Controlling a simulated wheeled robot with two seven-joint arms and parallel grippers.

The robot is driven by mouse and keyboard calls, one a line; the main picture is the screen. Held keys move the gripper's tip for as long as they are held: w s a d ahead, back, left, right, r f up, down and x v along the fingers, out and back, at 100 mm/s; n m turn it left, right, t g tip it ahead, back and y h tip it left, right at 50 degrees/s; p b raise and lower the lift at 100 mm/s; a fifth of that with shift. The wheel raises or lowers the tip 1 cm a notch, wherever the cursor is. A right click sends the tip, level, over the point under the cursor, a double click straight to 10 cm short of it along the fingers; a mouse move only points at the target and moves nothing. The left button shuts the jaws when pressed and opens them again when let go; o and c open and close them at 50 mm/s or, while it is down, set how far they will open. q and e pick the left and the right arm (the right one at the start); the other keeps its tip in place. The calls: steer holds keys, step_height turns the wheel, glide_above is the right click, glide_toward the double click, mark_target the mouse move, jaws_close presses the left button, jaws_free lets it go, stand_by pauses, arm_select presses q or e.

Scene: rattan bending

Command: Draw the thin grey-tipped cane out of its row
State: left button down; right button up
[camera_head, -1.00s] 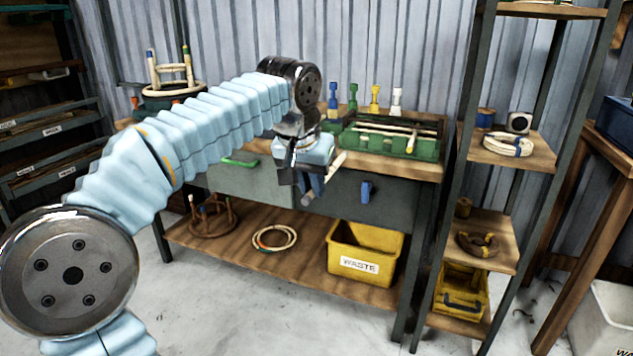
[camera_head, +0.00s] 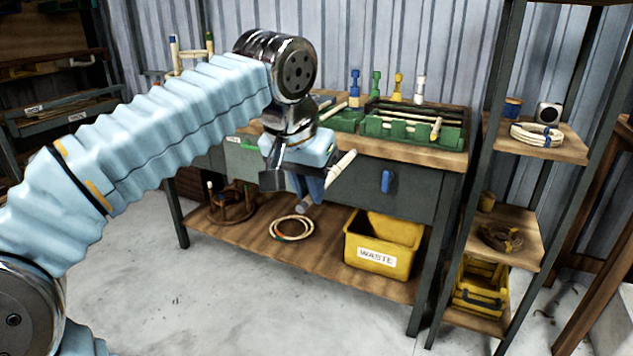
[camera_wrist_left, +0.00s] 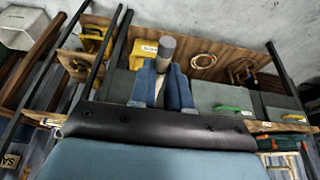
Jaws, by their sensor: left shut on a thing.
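My left gripper (camera_head: 312,186) is shut on a pale cane (camera_head: 342,164) with a grey tip (camera_head: 304,204). It holds the cane slantwise in front of the workbench, clear of the green rack (camera_head: 440,147). The grey tip points down and to the left in the head view. In the left wrist view the blue fingers (camera_wrist_left: 161,92) close around the cane and its grey end (camera_wrist_left: 165,48) sticks out past them. The middle of the cane is hidden by the fingers. Other pale canes lie in the green rack on the bench top. My right gripper is not in view.
Blue, green, yellow and white pegs (camera_head: 398,88) stand behind the rack. A yellow waste bin (camera_head: 375,258) and a cane ring (camera_head: 291,228) sit on the lower shelf (camera_head: 262,249). A shelving unit (camera_head: 437,232) stands close on the right. The floor in front is clear.

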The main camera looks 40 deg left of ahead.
arm_select(q)
steer(key=s+d+b, duration=0.1)
steer(key=s, duration=0.6)
steer(key=shift+d, duration=0.15)
stand_by(0.3)
step_height(320, 180, up, 7)
steer(key=p, duration=0.6)
